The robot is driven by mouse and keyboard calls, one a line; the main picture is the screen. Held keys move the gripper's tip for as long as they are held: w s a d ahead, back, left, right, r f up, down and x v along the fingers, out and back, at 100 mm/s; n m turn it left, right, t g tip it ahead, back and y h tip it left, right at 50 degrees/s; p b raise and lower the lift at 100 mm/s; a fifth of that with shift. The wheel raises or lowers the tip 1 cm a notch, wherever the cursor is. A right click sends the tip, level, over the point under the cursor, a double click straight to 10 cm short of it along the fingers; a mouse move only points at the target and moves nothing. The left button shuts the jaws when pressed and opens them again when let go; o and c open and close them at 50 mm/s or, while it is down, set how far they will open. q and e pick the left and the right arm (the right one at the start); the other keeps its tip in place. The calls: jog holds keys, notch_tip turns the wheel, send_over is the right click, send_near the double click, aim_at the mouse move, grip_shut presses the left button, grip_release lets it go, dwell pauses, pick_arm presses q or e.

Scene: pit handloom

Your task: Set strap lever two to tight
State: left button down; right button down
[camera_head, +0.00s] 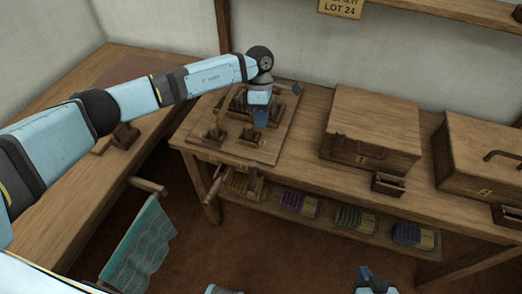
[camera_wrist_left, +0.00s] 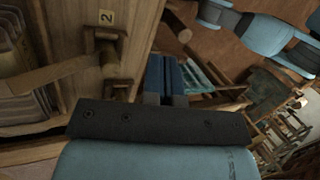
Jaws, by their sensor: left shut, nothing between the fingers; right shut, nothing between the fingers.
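In the left wrist view, a wooden lever in a bracket (camera_wrist_left: 104,40) sits beside a tag marked 2 (camera_wrist_left: 106,17); its bar (camera_wrist_left: 58,76) slants down to the left. In the head view, small wooden levers (camera_head: 214,186) stick out from the bench's front edge, below a mounted board (camera_head: 232,153). My left gripper (camera_head: 260,118) is above that board's right part, shut and empty. Its blue fingers (camera_wrist_left: 168,80) are together in the wrist view, right of the lever and apart from it. My right gripper (camera_head: 374,284) is shut at the bottom edge.
Two wooden chests, one (camera_head: 372,130) right of the board and one (camera_head: 485,155) at far right, stand on the bench. A lower shelf (camera_head: 330,215) holds several coloured bundles. A teal cloth (camera_head: 140,250) hangs at left. The floor in front is clear.

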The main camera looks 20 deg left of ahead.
pick_arm(q)
jog(key=shift+w+a+r+y, duration=0.25)
jog(key=shift+w+a, duration=0.1)
jog(key=shift+a, duration=0.1)
jog(key=shift+w+a+r+y, duration=0.2)
jog(key=shift+w+a+y, duration=0.05)
jog(key=shift+w+a, duration=0.15)
pick_arm(e)
jog(key=shift+f, duration=0.1)
pick_arm(q)
jog(key=shift+s, duration=0.1)
send_near(253, 176)
jog(key=w+f, duration=0.2)
jog(key=w, duration=0.1)
jog(key=w+a+f+p, duration=0.1)
jog(key=w, duration=0.1)
jog(key=shift+w+f, duration=0.1)
jog(key=shift+f, duration=0.3)
jog(key=s, duration=0.1)
jog(key=s+p, duration=0.1)
jog(key=s, duration=0.1)
jog(key=shift+s+d+f, duration=0.1)
jog(key=shift+d+f, duration=0.05)
jog(key=shift+d, duration=0.05)
jog(key=shift+s+f, duration=0.1)
jog(key=shift+s, duration=0.25)
pick_arm(e)
jog(key=shift+s+d+r, duration=0.15)
jog(key=shift+s+r, duration=0.05)
jog(key=shift+r, duration=0.4)
